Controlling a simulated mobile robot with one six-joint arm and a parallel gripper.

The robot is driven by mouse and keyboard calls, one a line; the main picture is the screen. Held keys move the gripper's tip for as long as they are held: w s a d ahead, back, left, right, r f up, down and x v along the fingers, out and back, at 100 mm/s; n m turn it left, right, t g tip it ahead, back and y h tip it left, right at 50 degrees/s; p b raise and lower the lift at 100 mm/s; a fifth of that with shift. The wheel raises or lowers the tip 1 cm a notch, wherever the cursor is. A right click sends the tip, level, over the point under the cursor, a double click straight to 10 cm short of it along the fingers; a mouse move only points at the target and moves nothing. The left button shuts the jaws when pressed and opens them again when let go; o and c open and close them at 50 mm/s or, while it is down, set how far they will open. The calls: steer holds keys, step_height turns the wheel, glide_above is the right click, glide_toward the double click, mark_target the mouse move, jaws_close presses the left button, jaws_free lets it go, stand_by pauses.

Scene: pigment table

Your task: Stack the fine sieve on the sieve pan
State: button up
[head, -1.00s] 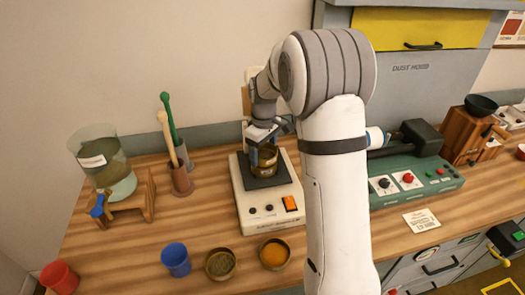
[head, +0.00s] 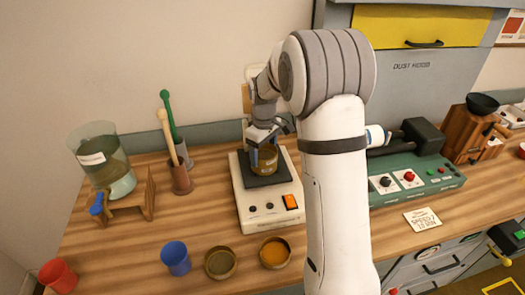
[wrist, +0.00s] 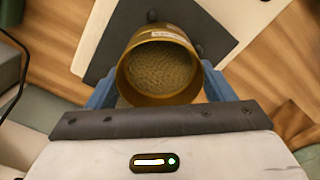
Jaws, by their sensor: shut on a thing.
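My gripper (head: 266,150) is over the white machine with a dark square plate (head: 268,178), shut on a round brass vessel, apparently the fine sieve (head: 268,160). In the wrist view the sieve (wrist: 158,72) sits between the blue fingers, with a grainy, mesh-like olive inside and a small white label on its far side. It is over the dark plate; whether it rests on a separate sieve pan beneath I cannot tell, as the fingers and its own wall hide the base.
A brass dish with an olive inside (head: 220,263) and one with orange powder (head: 275,253) stand at the front. A blue cup (head: 176,258) and red cup (head: 58,275) are to their left. A tool holder (head: 181,180) is left of the machine, a green machine (head: 420,185) right.

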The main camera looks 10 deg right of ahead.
mark_target(264, 157)
steer(key=shift+f, duration=0.15)
steer(key=o, duration=0.7)
steer(key=shift+r+p, duration=3.6)
steer(key=shift+r, duration=2)
